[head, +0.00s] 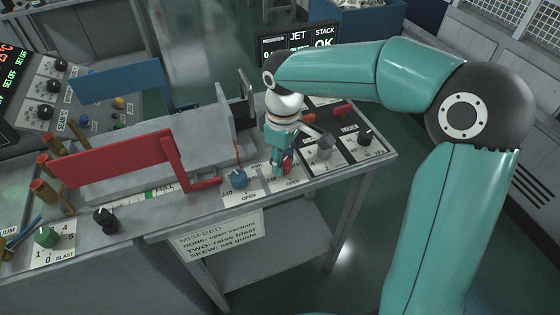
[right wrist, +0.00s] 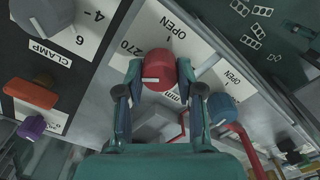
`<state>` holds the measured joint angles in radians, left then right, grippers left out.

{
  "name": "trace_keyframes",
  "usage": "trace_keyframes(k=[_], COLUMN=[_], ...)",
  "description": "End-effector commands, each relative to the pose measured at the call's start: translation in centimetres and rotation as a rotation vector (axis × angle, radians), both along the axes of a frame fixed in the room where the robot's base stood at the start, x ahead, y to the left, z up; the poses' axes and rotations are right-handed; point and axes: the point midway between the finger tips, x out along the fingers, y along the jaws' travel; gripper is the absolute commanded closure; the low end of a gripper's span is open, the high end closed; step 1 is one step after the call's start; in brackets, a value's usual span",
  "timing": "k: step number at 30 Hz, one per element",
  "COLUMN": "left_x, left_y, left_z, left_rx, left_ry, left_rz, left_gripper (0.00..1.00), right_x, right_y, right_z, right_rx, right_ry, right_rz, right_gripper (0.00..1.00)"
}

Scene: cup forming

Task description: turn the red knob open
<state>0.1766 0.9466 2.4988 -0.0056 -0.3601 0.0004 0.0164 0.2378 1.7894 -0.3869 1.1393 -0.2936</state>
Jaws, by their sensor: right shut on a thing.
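The red knob (right wrist: 158,70) sits on a white plate marked OPEN and 270 in the right wrist view, with a pale pointer mark on its face. My right gripper (right wrist: 160,92) has a finger on each side of it and is shut on it. In the head view the red knob (head: 287,163) shows only in part, behind my right gripper (head: 282,168), which reaches down from above. My left gripper is in neither view.
A blue knob (head: 238,178) stands close by on the left, with a red bent bar (head: 200,184) beyond it. A red guard plate (head: 110,162) stands on the left of the bench.

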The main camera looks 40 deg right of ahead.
Motion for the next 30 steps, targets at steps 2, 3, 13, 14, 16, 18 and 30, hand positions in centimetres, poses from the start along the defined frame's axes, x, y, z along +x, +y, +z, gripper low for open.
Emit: trace_keyframes(k=[2, 3, 13, 14, 16, 18, 30], left_x=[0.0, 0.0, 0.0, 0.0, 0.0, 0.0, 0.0], left_y=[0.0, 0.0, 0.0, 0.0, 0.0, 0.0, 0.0], left_z=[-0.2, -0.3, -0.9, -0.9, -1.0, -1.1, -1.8], left_rx=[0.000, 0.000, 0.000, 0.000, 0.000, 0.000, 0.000], left_ry=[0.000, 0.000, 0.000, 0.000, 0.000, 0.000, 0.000], left_rz=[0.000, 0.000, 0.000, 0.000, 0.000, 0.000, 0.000], left_gripper=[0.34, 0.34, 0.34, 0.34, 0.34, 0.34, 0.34], right_x=[0.3, 0.3, 0.3, 0.3, 0.3, 0.2, 0.3], right_y=[-0.2, -0.2, -0.2, -0.2, -0.2, -0.2, -0.1], right_z=[0.2, 0.2, 0.2, 0.2, 0.2, 0.2, 0.2], right_rx=[-0.003, -0.003, -0.001, -0.001, -0.001, 0.000, 0.003], right_ry=[-0.012, -0.012, -0.014, -0.014, -0.014, -0.013, -0.013], right_rz=[-0.073, -0.110, -0.425, -0.453, -0.520, -0.586, -0.965], right_gripper=[0.98, 0.98, 0.98, 0.98, 0.98, 0.98, 0.98])
